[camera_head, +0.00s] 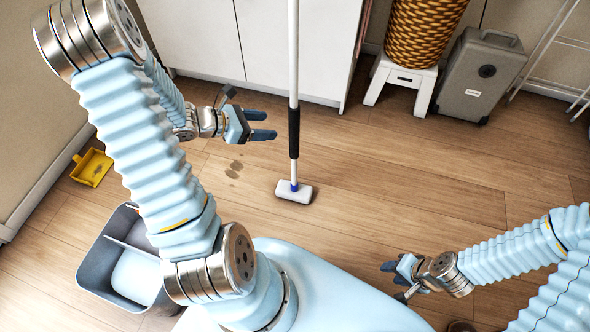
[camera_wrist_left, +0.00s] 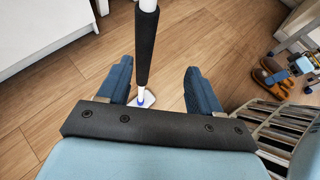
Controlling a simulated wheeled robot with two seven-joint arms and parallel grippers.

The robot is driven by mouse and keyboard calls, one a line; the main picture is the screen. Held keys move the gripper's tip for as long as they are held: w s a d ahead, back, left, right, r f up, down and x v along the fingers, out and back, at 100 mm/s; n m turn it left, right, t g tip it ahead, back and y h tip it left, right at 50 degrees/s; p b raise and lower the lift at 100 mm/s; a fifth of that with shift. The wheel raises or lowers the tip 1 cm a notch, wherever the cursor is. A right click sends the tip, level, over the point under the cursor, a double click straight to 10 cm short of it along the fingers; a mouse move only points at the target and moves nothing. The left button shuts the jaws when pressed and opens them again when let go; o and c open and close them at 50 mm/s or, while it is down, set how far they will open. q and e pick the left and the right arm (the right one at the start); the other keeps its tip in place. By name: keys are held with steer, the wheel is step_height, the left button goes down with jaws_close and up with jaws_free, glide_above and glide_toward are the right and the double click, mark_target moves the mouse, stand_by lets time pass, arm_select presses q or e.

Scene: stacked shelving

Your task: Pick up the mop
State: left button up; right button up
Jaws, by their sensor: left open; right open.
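The mop (camera_head: 294,125) stands upright on the wooden floor, with a white pole, a black grip and a white head with a blue joint. My left gripper (camera_head: 268,125) is open and empty, its fingers pointing right toward the black grip, with a small gap in the head view. In the left wrist view the mop (camera_wrist_left: 146,45) runs down between the directions of the two open fingers (camera_wrist_left: 158,85), beyond their tips. Its head is partly hidden behind my gripper there. My right gripper (camera_head: 388,277) is open and empty at the lower right, away from the mop.
A white cabinet (camera_head: 270,45) stands behind the mop. A woven basket (camera_head: 420,30) on a white stool (camera_head: 402,78) and a grey case (camera_head: 482,75) are at the back right. A grey bucket (camera_head: 95,262) and yellow dustpan (camera_head: 91,167) are at left.

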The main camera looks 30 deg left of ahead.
mark_target(290, 117)
arm_select(q)
steer(key=shift+n+t, duration=0.4)
steer(key=shift+t, duration=0.1)
steer(key=w, duration=0.2)
steer(key=w+d+f, duration=0.1)
steer(key=w, duration=0.1)
steer(key=w+d+f, duration=0.1)
steer(key=w, duration=0.1)
steer(key=shift+w+d, duration=0.2)
steer(key=shift+w, duration=0.1)
steer(key=x, duration=0.5)
steer(key=shift+w+r, duration=0.15)
steer(key=shift+w, duration=0.4)
jaws_close()
steer(key=shift+r, duration=0.1)
